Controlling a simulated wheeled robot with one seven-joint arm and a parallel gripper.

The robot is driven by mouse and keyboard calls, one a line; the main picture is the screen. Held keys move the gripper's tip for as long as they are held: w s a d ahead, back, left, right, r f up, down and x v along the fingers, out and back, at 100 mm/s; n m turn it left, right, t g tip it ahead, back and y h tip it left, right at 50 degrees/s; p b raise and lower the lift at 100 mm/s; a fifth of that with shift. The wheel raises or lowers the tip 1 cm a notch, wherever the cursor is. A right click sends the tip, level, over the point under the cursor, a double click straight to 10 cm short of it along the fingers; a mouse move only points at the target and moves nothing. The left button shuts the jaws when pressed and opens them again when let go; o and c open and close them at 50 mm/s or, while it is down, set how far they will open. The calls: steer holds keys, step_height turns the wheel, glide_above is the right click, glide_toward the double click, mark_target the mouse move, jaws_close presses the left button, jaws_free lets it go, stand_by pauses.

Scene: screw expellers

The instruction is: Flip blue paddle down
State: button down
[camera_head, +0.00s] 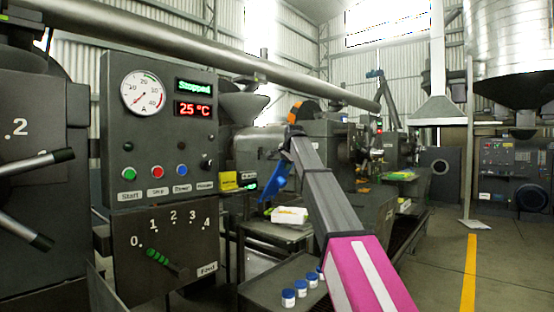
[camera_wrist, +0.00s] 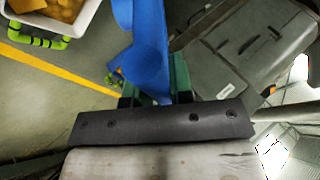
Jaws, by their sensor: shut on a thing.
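The blue paddle (camera_head: 272,183) shows in the head view just left of the end of my arm, beside the dark machine. It is tilted, with its lower end toward the left. In the wrist view the blue paddle (camera_wrist: 149,52) runs from the top edge down between my gripper's green fingers. My gripper (camera_wrist: 155,90) is shut on it. In the head view the gripper is small and partly hidden by the arm, and how the paddle joins the machine is unclear.
A control panel (camera_head: 117,157) with a gauge, buttons and a green-handled lever stands at left. A white container (camera_wrist: 85,25) is at the wrist view's top left. Open floor lies at right.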

steer(key=shift+s+d+f+m+t+y, duration=0.25)
steer(key=shift+s+d+f+t+y, duration=0.7)
steer(key=shift+f, duration=1.75)
steer(key=shift+s+d+f+m+t+y, duration=0.4)
steer(key=shift+s+d+f, duration=0.95)
steer(key=shift+f, duration=1.4)
steer(key=shift+s+d+f+m+t+y, duration=0.15)
steer(key=shift+s+d+f+t+y, duration=0.65)
steer(key=shift+d+f, duration=1.35)
steer(key=shift+a+f, duration=0.6)
steer(key=c, duration=1)
jaws_free()
steer(key=shift+w, duration=0.1)
steer(key=shift+r, duration=0.15)
steer(key=v, duration=1)
steer(key=shift+s, duration=0.35)
